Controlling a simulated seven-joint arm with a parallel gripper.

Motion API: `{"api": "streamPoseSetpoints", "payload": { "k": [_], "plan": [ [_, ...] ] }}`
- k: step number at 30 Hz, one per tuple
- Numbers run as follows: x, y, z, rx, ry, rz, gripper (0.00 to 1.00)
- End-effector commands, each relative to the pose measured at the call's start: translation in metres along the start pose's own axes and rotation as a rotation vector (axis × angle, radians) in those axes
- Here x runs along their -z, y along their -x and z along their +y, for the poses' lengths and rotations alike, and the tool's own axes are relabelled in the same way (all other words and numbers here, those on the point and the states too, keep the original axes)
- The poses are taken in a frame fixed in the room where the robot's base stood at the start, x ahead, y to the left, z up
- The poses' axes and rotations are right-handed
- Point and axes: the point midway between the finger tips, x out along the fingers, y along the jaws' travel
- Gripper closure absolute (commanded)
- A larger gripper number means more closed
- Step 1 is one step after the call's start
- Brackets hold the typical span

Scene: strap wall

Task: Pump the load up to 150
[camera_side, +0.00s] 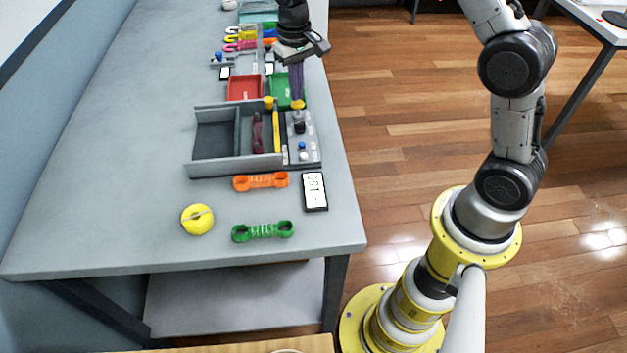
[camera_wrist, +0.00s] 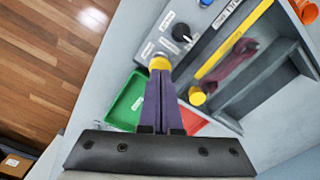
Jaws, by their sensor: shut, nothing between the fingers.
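My gripper (camera_side: 298,97) is shut and empty, with its purple fingers pointing down. In the wrist view, its fingertips (camera_wrist: 159,76) are at a yellow cap (camera_wrist: 159,63) on the grey control panel (camera_wrist: 150,47); I cannot tell whether they touch it. The panel also has a black knob (camera_side: 299,125) and a blue button (camera_side: 302,146). A black-framed white card or display (camera_side: 314,191) seems to read 150, seen sideways.
A red tray (camera_side: 244,88) and a green tray (camera_side: 279,90) stand behind the box. Several coloured hooks (camera_side: 240,37) are further back. The table's left side is clear.

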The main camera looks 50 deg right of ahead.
Motion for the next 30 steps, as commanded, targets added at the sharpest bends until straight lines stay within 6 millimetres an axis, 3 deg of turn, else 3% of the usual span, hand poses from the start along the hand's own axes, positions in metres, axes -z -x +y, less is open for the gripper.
{"api": "streamPoseSetpoints", "payload": {
  "k": [16,27,30],
  "plan": [
    [0.0,0.045,0.0,0.001,0.0,0.003,1.0],
    [0.0,0.052,0.0,0.0,0.0,0.002,1.0],
    [0.0,0.053,0.0,0.0,0.0,0.002,0.9]
  ]
}}
